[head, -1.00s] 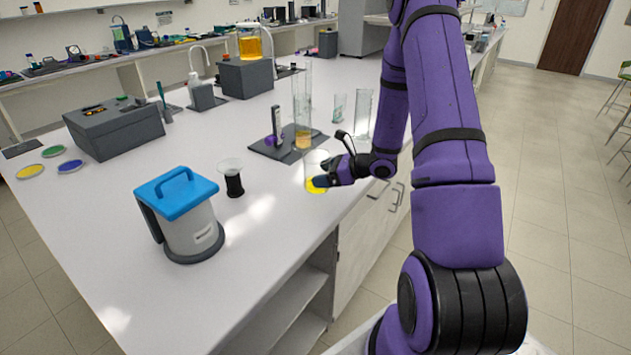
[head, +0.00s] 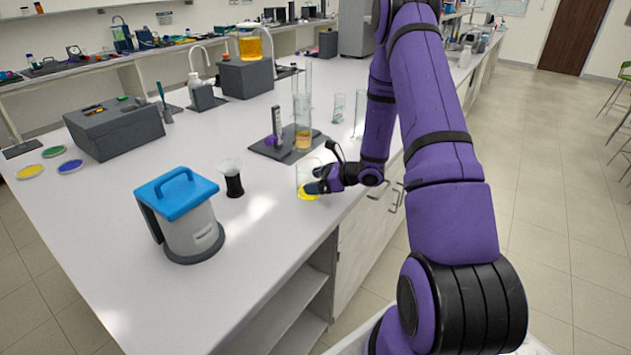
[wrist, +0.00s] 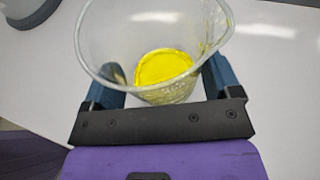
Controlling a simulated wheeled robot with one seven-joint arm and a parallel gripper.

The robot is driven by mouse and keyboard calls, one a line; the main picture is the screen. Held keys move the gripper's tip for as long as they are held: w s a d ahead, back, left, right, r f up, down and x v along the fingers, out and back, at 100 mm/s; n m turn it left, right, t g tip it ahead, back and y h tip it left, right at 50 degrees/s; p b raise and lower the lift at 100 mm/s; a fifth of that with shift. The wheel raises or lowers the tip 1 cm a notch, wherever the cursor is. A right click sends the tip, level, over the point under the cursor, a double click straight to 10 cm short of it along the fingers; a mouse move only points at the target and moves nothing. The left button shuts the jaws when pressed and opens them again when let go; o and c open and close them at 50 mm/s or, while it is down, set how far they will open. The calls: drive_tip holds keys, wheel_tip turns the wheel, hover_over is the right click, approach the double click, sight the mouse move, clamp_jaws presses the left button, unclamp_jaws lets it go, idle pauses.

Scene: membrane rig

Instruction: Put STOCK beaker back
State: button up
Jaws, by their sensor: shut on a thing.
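A clear beaker (head: 306,178) with a yellow layer at its bottom is near the front edge of the white bench. My gripper (head: 317,184) is at its right side in the head view. The wrist view shows the beaker (wrist: 150,45) upright between the two blue fingers (wrist: 163,85), with the yellow seen through its mouth. The gripper is shut on it. No STOCK label is readable. I cannot tell whether the beaker's base touches the bench.
A blue-lidded grey container (head: 185,215) and a black-based funnel-topped item (head: 233,180) stand to the left. A tall cylinder (head: 302,115) stands on a dark plate (head: 268,148) behind. Green, yellow and blue discs (head: 30,172) lie at far left. Glassware (head: 339,107) stands behind my arm.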

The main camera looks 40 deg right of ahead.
drive_tip(key=o, duration=1)
drive_tip(key=shift+f, duration=0.15)
drive_tip(key=shift+c, duration=0.2)
